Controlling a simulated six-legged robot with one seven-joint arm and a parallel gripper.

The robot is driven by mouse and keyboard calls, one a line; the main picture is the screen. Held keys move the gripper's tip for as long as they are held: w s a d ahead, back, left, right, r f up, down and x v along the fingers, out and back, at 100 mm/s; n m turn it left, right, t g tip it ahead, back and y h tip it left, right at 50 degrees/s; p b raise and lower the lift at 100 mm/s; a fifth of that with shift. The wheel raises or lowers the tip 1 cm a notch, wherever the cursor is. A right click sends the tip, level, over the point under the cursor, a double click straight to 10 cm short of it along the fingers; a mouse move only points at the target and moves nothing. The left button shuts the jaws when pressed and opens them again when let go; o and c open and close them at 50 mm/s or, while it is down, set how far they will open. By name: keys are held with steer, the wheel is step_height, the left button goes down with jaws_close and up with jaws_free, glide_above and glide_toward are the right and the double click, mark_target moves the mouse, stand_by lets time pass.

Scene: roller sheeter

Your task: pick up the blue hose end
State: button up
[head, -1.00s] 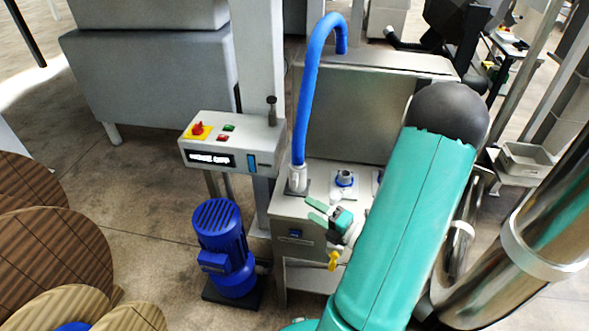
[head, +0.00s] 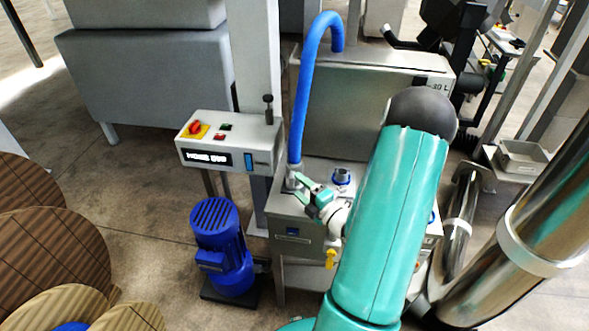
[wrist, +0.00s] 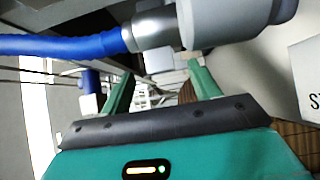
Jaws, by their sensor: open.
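The blue hose (head: 305,90) rises in an arch from the steel cabinet. Its lower end meets a light grey fitting (head: 290,183) on the cabinet's ledge. In the wrist view the blue hose (wrist: 60,44) comes in from the left and joins a metal sleeve (wrist: 152,28) and a thick grey fitting (wrist: 240,18). My gripper (head: 299,188) is open beside the fitting, at its right. In the wrist view my gripper (wrist: 158,80) has its two green fingers apart, with the hose and sleeve crossing beyond the tips. Nothing appears held. Contact cannot be told.
A yellow valve handle (head: 331,258) sticks out under the ledge. Large steel pipes are at right.

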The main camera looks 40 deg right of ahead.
steer(key=shift+w+d, duration=0.1)
steer(key=shift+w, duration=1.3)
steer(key=c, duration=1.3)
jaws_close()
steer(key=shift+r, duration=0.1)
steer(key=shift+r, duration=0.8)
steer(key=s+r, duration=1.1)
steer(key=s, duration=0.3)
steer(key=shift+r, duration=0.15)
